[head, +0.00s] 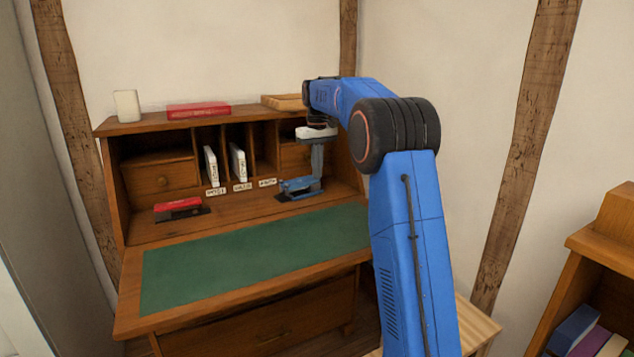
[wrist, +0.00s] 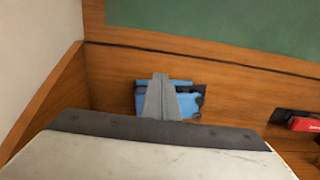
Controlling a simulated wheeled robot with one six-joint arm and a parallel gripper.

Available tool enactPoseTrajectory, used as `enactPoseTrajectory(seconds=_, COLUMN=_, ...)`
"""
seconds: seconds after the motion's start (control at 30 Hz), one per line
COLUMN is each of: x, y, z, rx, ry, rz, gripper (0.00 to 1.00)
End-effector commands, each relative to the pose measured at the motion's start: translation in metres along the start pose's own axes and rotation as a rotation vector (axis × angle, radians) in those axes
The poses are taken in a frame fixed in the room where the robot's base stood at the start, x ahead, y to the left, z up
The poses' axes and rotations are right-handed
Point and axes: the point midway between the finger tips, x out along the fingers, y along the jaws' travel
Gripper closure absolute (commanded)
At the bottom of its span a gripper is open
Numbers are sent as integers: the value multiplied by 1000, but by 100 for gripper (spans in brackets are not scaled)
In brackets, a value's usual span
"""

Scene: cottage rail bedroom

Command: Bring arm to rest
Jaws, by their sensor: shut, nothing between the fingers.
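My blue arm reaches over the right side of a wooden writing desk (head: 230,306). My gripper (head: 317,182) points down at the desk's right end, with its fingers together and nothing between them. A blue stapler or punch-like object (head: 296,187) on a dark base sits right by the fingertips. In the wrist view, my gripper (wrist: 160,84) shows as a grey bar in front of the blue object (wrist: 184,103), hiding its middle. I cannot tell whether the fingertips touch it.
A red stapler-like object (head: 178,205) lies at the desk's left. White upright items (head: 238,162) stand in labelled slots. A red box (head: 199,110) and a white cup-like object (head: 127,106) are on top. The green writing surface (head: 250,260) is clear. A bookcase (head: 600,250) stands right.

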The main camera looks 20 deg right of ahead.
Motion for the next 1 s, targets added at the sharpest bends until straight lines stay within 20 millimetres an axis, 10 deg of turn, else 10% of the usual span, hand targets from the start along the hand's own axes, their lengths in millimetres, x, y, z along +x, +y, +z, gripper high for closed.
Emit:
enactPoseTrajectory(seconds=0.57, x=-39, y=-2, z=4, rx=0, ry=3, rz=1, gripper=100)
enactPoseTrajectory(seconds=1.0, x=-67, y=-49, z=101, rx=5, ry=84, rz=16, gripper=100)
